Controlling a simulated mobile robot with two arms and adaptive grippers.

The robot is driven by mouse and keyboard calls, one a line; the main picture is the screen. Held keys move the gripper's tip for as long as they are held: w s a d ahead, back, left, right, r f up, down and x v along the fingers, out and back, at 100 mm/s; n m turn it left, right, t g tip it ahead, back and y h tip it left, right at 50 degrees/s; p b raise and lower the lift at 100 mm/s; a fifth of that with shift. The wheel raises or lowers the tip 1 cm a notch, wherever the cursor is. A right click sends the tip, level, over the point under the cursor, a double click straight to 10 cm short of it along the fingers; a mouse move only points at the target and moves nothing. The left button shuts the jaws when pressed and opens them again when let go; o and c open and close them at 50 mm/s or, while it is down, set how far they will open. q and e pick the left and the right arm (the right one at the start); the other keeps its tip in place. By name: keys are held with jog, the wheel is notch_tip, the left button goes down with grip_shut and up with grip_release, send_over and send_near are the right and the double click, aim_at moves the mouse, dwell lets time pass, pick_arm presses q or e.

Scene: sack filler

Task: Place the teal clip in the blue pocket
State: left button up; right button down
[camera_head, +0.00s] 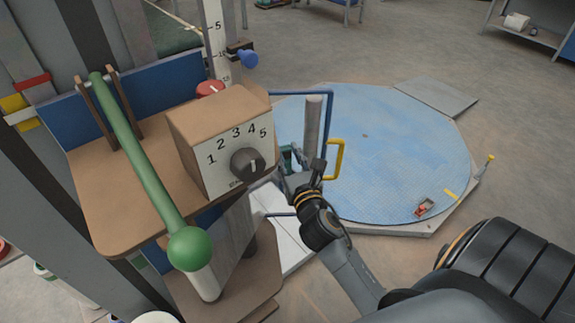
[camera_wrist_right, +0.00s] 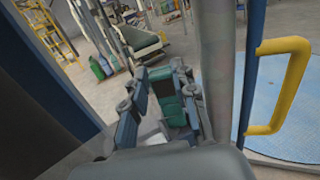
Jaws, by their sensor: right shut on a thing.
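My right gripper (camera_head: 302,166) is just right of the brown box with the numbered dial, beside a grey upright post. In the right wrist view its fingers (camera_wrist_right: 162,82) are closed around the teal clip (camera_wrist_right: 169,104). The clip sits between the fingers, partly hidden by them. In the head view a small teal patch of the clip (camera_head: 286,158) shows at the gripper. I cannot clearly make out the blue pocket in either view. My left gripper is not in view.
The dial box (camera_head: 222,140) and a green lever (camera_head: 143,165) stand on a brown shelf at the left. The grey post (camera_head: 312,125) and a yellow handle (camera_wrist_right: 283,84) are close to the gripper. A blue round platform (camera_head: 385,160) lies behind, mostly clear.

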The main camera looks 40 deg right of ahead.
aim_at(287, 162)
jog(key=shift+w+d+f+b, duration=0.15)
jog(key=shift+f+b, duration=0.1)
jog(key=shift+f, duration=0.7)
jog(key=shift+w+a+f+b, duration=0.15)
jog(key=shift+f+b, duration=0.1)
jog(key=shift+f, duration=0.65)
jog(key=shift+d, duration=0.1)
jog(key=shift+f, duration=0.15)
jog(key=c, duration=1.1)
grip_release()
jog(key=shift+o, duration=0.2)
